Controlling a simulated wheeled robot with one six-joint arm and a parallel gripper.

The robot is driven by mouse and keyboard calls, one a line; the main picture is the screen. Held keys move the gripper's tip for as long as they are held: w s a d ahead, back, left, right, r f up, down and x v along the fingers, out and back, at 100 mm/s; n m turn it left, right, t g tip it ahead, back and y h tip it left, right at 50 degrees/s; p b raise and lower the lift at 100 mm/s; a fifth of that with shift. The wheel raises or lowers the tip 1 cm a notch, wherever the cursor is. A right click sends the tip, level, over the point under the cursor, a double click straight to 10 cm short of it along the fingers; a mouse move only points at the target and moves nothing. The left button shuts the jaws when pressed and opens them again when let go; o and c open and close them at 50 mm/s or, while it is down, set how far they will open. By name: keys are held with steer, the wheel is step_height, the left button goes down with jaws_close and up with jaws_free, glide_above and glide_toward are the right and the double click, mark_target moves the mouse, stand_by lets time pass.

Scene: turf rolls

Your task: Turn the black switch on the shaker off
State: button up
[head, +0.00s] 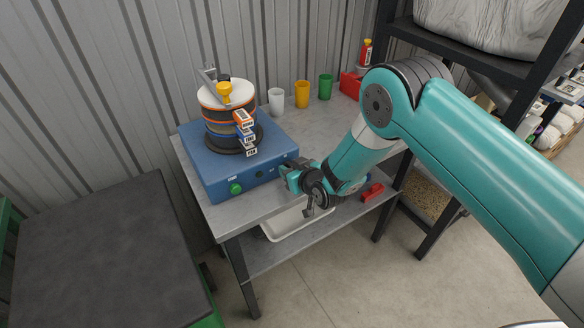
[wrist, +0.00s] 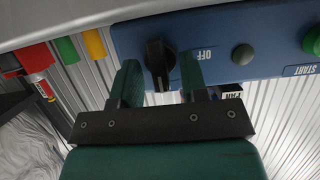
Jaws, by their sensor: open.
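The shaker (head: 225,185) is a blue box on a grey metal bench, carrying a stack of round sieves (head: 228,110). Its black switch (wrist: 158,62) shows in the wrist view on the blue front panel, with an OFF label (wrist: 205,54) beside it. The switch's raised grip runs roughly up and down in that view. My gripper (wrist: 160,80) is open, with one finger on each side of the switch; I cannot tell whether either finger touches it. In the head view my gripper (head: 290,177) is at the panel's right end and hides the switch.
A dark round button (wrist: 242,55) and a green START button (head: 235,188) share the panel. White (head: 276,101), yellow (head: 302,94) and green (head: 325,87) cups stand behind on the bench. A black shelf frame stands right; a dark-topped table (head: 105,255) is at left.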

steer(key=c, duration=0.6)
steer(key=shift+a+b, duration=0.1)
steer(key=shift+b, duration=0.3)
steer(key=shift+s+a+f+n+t+h+b, duration=0.15)
steer(key=shift+f+n+t+h+b, duration=0.2)
steer(key=shift+n+b, duration=0.65)
steer(key=n+t+h+b, duration=0.1)
steer(key=n+b, duration=0.1)
steer(key=b, duration=0.3)
steer(key=shift+a, duration=0.1)
steer(key=n+t+h+b, duration=0.1)
steer(key=n+b, duration=0.1)
steer(key=b, duration=0.2)
steer(key=shift+s+b, duration=0.1)
steer(key=shift+b, duration=0.2)
steer(key=shift+r+n+t+h+b, duration=0.15)
steer(key=shift+n+t+h+b, duration=0.1)
steer(key=shift+n+t+b, duration=0.5)
steer(key=shift+g, duration=0.3)
steer(key=shift+r, duration=0.1)
